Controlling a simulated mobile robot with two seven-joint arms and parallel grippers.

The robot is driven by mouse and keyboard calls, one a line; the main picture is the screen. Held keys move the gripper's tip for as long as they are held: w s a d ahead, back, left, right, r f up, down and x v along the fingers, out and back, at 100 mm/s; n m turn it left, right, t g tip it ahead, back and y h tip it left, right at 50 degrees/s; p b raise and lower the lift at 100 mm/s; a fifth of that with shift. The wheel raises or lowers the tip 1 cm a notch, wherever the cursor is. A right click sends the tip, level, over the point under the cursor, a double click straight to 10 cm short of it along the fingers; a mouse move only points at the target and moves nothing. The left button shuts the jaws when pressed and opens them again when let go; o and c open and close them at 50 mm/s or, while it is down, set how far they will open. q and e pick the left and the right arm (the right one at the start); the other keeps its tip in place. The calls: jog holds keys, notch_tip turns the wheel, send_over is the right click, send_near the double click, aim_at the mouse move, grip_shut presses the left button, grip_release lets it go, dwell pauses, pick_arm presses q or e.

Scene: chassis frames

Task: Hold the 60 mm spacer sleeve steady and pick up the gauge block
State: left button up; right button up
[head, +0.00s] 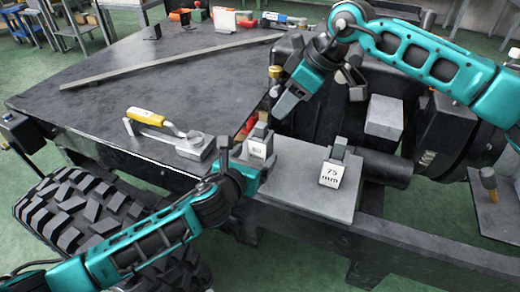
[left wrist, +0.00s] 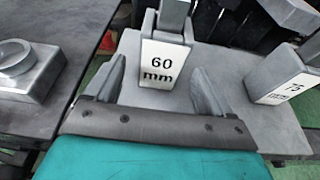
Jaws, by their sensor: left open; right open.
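The white-faced 60 mm spacer sleeve (head: 259,147) stands upright on a grey plate; it also shows in the left wrist view (left wrist: 164,62). A grey block, apparently the gauge block (left wrist: 173,17), sticks up from its top. My left gripper (head: 247,160) is open at the sleeve; in the left wrist view its fingers (left wrist: 160,82) lie to either side of the sleeve's lower front, with visible gaps. My right gripper (head: 284,104) is open, pointing down above and slightly right of the sleeve, and appears empty. The sleeve's lower part is partly hidden by my left gripper in the head view.
A 75 mm sleeve (head: 332,173) with a grey block in its top stands right on the same plate (head: 305,200). A grey block (head: 384,117) stands behind.

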aim_at(257, 154)
pick_arm(q)
jog(key=shift+x, duration=2.5)
jog(key=shift+c, duration=0.4)
jog(key=c, duration=1.1)
jog(key=shift+o, duration=0.2)
pick_arm(e)
jog(key=shift+o, duration=0.4)
